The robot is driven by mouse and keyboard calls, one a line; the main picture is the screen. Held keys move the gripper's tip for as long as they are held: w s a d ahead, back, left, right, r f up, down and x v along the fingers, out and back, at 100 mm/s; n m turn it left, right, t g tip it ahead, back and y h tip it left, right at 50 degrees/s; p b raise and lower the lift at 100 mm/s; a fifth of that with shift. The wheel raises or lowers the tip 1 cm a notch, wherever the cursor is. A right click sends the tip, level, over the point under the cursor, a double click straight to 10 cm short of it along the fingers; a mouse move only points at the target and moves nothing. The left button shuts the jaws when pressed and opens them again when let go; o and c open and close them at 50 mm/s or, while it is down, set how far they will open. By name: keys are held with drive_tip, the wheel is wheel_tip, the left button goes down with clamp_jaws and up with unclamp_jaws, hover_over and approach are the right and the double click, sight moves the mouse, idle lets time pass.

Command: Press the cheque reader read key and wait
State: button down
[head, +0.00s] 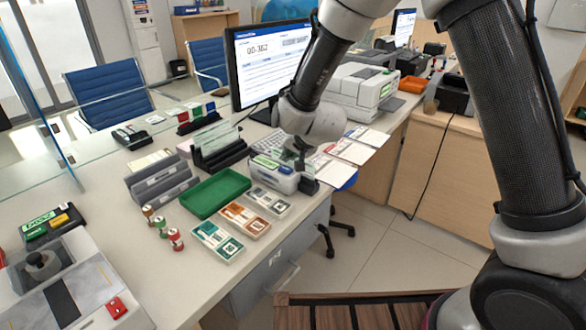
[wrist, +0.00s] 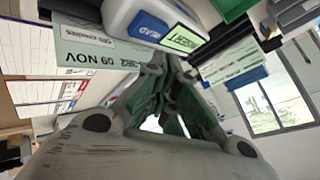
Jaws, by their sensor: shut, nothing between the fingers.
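The cheque reader (head: 274,177) is a small white box near the counter's right edge, with a lit green display (head: 268,162). In the wrist view, the reader (wrist: 122,14) is at the top, with its blue key marked READ (wrist: 150,26) beside the green display (wrist: 182,39). My gripper (head: 301,165) is shut and empty, at the reader's right end. In the wrist view its fingertips (wrist: 168,60) meet just below the key and display. I cannot tell whether they touch the reader. A pale green cheque (wrist: 95,52) printed "09 NOV" lies beside the reader.
A green tray (head: 215,193) and several stamp-like cards (head: 243,220) lie left of the reader. A black slip rack (head: 220,148) stands behind. Paper forms (head: 348,151) lie to the right. A monitor (head: 262,60) stands beyond my wrist.

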drive_tip(key=shift+w+f, duration=0.1)
drive_tip(key=shift+f, duration=0.4)
drive_tip(key=shift+f, duration=0.15)
idle(1.0)
drive_tip(key=shift+f, duration=0.3)
drive_tip(key=shift+f, duration=0.45)
idle(0.6)
drive_tip(key=shift+r, duration=0.9)
